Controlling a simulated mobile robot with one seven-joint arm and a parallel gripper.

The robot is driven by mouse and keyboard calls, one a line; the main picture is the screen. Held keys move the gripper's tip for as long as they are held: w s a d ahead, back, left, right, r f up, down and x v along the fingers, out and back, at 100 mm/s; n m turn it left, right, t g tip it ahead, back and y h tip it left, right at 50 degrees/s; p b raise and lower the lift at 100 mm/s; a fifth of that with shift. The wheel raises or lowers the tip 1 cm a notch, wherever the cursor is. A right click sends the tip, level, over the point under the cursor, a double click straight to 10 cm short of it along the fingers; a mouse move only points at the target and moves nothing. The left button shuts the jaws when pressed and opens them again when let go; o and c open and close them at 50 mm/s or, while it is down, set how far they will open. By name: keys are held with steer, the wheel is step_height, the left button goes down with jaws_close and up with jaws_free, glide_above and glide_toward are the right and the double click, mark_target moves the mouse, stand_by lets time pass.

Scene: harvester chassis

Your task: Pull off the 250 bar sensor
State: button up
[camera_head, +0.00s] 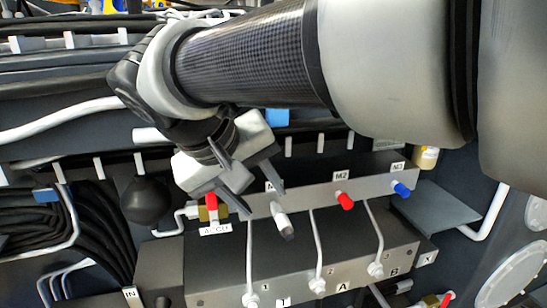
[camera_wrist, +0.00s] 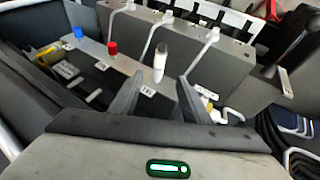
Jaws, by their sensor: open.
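A white cylindrical sensor with a dark grey end (camera_head: 283,222) sticks out from the grey port bar. In the wrist view, it (camera_wrist: 160,62) stands just beyond and between my fingertips. No pressure marking is readable on it. My gripper (camera_head: 264,201) is open and empty, with its two fingers pointing toward the sensor from the upper left. In the wrist view, the fingers (camera_wrist: 161,78) are spread to either side of the sensor's line. I cannot tell how far the tips are from it. My gripper partly covers the label behind the sensor.
On the bar (camera_head: 318,192), a red cap (camera_head: 345,201) sits by label M2 and a blue cap (camera_head: 402,189) by M3. A red-handled brass valve (camera_head: 211,205) and a black sphere (camera_head: 145,199) are left. Thin grey pipes run down the valve block (camera_head: 215,262). Black hoses (camera_head: 85,225) lie far left.

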mark_target(288, 235)
steer(key=b+x, duration=0.4)
steer(key=x, duration=0.6)
steer(key=shift+s+a+f+b, duration=0.1)
steer(key=shift+b, duration=0.25)
steer(key=shift+w+d+f, duration=0.25)
steer(key=shift+w+f, duration=0.2)
steer(key=shift+f, duration=0.1)
jaws_close()
steer(key=shift+s+b, duration=0.25)
steer(key=shift+b, duration=0.1)
steer(key=shift+s+d+b, duration=0.3)
steer(key=shift+s+b, duration=0.05)
steer(key=shift+s, duration=0.55)
steer(key=shift+s+d+b, duration=0.3)
steer(key=shift+s, duration=0.6)
